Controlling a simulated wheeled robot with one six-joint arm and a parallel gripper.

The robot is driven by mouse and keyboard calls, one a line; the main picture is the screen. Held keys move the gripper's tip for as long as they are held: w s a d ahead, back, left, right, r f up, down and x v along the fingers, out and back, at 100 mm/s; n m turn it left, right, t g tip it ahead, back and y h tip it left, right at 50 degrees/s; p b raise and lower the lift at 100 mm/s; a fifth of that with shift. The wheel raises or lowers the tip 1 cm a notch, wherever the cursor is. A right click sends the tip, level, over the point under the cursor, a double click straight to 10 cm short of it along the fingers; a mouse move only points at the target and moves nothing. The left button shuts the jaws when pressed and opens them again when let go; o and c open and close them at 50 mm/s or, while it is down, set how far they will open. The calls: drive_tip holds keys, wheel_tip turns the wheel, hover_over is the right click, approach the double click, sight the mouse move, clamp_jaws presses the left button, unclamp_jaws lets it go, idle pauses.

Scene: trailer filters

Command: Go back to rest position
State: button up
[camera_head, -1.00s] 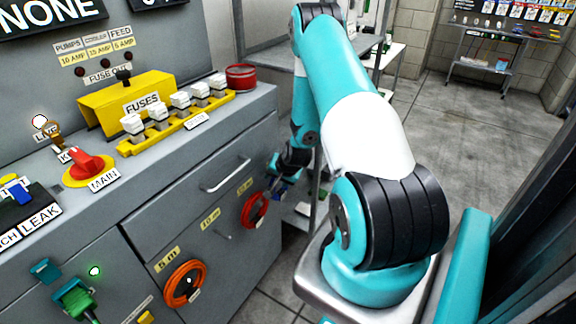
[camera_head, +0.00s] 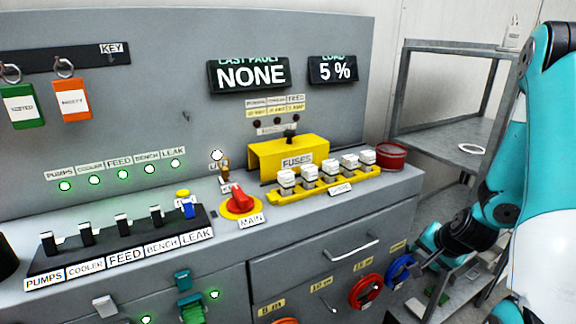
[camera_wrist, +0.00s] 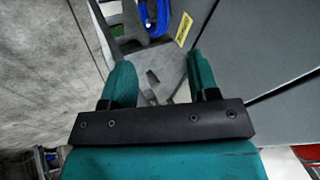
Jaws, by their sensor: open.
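My gripper (camera_wrist: 158,78) is open in the wrist view. Its two teal fingers stand apart with nothing between them, and a blue ring-shaped handle or coil (camera_wrist: 155,18) lies beyond the tips. In the head view my arm is at the right edge, its teal links folded down. Its lower end is beside the grey cabinet (camera_head: 330,250), right of the blue ring (camera_head: 400,271). The fingertips cannot be made out clearly there.
A grey metal shelf (camera_head: 397,100) stands behind the arm at the right. The cabinet top holds the yellow fuse cover (camera_head: 262,160), several white fuses, the red main switch (camera_head: 239,199) and a row of black switches (camera_head: 122,228). A red ring (camera_head: 364,291) hangs beside the blue one.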

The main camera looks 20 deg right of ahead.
drive_tip(key=w+a+r+n+g+y+p, duration=0.1)
drive_tip(key=w+a+r+n+y+p, duration=0.3)
drive_tip(key=a+r, duration=0.6)
drive_tip(key=w+a+r+n+y+p, duration=0.1)
drive_tip(key=a+r+n, duration=0.4)
drive_tip(key=a+r, duration=0.5)
drive_tip(key=s+a+r+n+g+p, duration=0.2)
drive_tip(key=s+a+r+n, duration=0.4)
drive_tip(key=s+a, duration=0.2)
drive_tip(key=s+a+r+n+g+y+p, duration=0.1)
drive_tip(key=s+a+r+n+g+p, duration=0.2)
drive_tip(key=s+a+r+n, duration=0.3)
drive_tip(key=s+a+r, duration=0.1)
drive_tip(key=s+a, duration=0.2)
drive_tip(key=a, duration=0.1)
drive_tip(key=shift+s+a+r, duration=0.2)
drive_tip(key=shift+a, duration=0.05)
